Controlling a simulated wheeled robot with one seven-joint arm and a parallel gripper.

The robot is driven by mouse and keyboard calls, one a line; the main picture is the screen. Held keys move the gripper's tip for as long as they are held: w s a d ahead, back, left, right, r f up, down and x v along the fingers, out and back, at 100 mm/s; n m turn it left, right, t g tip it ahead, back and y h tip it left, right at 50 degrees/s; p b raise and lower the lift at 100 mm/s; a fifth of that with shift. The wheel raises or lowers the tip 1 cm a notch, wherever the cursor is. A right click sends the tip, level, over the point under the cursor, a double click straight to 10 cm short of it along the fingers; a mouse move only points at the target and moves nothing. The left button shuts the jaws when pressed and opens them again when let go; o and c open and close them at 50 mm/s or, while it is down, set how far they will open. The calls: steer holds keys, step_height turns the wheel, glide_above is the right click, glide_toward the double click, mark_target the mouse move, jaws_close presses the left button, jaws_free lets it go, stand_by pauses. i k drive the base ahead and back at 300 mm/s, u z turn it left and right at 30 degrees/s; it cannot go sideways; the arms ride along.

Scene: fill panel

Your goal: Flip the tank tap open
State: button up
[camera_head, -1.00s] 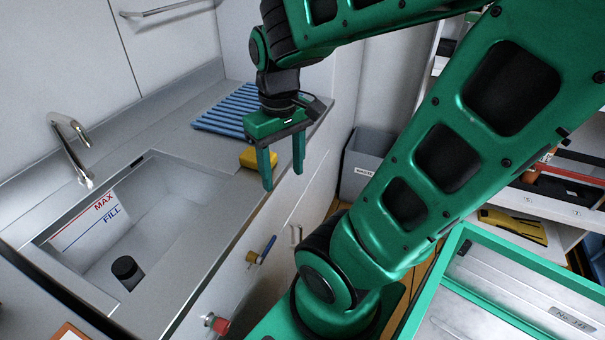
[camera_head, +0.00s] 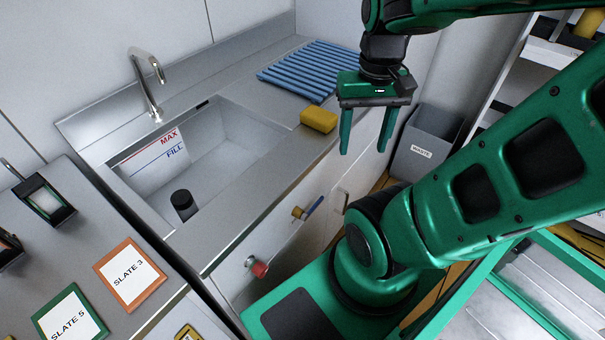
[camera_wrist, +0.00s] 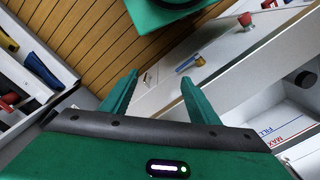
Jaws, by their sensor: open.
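The tap with a brass-coloured body and a blue lever (camera_head: 314,205) is on the front panel below the sink counter. Its lever slants up to the right in the head view. The tap also shows in the wrist view (camera_wrist: 190,64), ahead of the fingers and a little right. My gripper (camera_head: 363,152) is open and empty, pointing down in front of the counter, above and right of the tap and apart from it. Both its fingers show in the wrist view (camera_wrist: 159,78). A red knob (camera_head: 259,268) is on the same panel, lower left.
The sink basin (camera_head: 235,140) has a MAX/FILL label (camera_head: 155,158) and a black plug-like cylinder (camera_head: 182,203). A yellow sponge (camera_head: 318,119) and blue rack (camera_head: 315,66) lie on the counter. A grey waste bin (camera_head: 424,148) stands right of the gripper. Slates (camera_head: 130,273) lie at left.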

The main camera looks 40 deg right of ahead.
mark_target(304, 217)
steer(key=z, duration=0.3)
steer(key=k, duration=2)
steer(key=u, duration=0.65)
steer(key=i, duration=1)
steer(key=u, duration=0.05)
